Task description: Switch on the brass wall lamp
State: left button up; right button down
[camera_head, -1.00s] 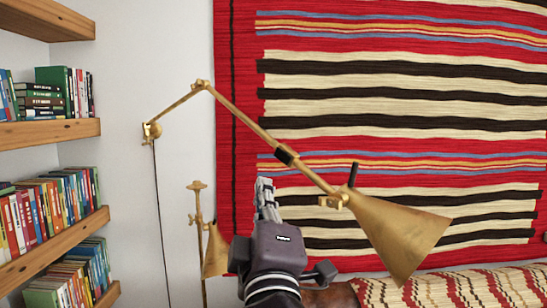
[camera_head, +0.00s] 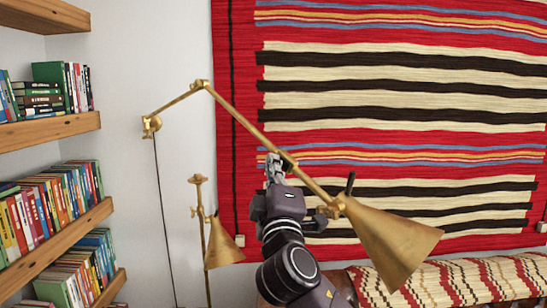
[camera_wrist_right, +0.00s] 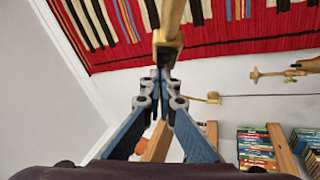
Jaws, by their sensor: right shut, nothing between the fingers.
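The brass wall lamp's conical shade (camera_head: 385,240) hangs at the right end of its long jointed arm. The arm reaches the wall mount (camera_head: 152,125) at left. No glow shows at the shade. A dark band (camera_head: 290,160) sits midway on the lamp arm, partly hidden by my right gripper (camera_head: 275,160). A short black stem (camera_head: 350,183) stands by the shade's neck. My right gripper is shut and empty, its tips at the lamp arm just left of the band. In the wrist view, brass lies right beyond its tips (camera_wrist_right: 162,72); I cannot tell whether they touch. My left gripper is not in view.
A second brass lamp (camera_head: 222,245) stands on a pole behind, left of my right arm. Wooden bookshelves (camera_head: 60,232) fill the left side. A striped red rug (camera_head: 400,145) hangs on the wall. A patterned throw (camera_head: 450,283) covers a seat at lower right.

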jog(key=shift+a, duration=0.1)
jog(key=shift+w, duration=0.1)
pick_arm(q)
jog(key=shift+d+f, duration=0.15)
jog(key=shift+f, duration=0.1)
pick_arm(e)
jog(key=shift+w+m+h, duration=0.25)
jog(key=shift+m+h, duration=0.25)
jog(key=shift+h, duration=0.3)
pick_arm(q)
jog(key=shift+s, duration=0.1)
pick_arm(e)
jog(key=shift+d, duration=0.2)
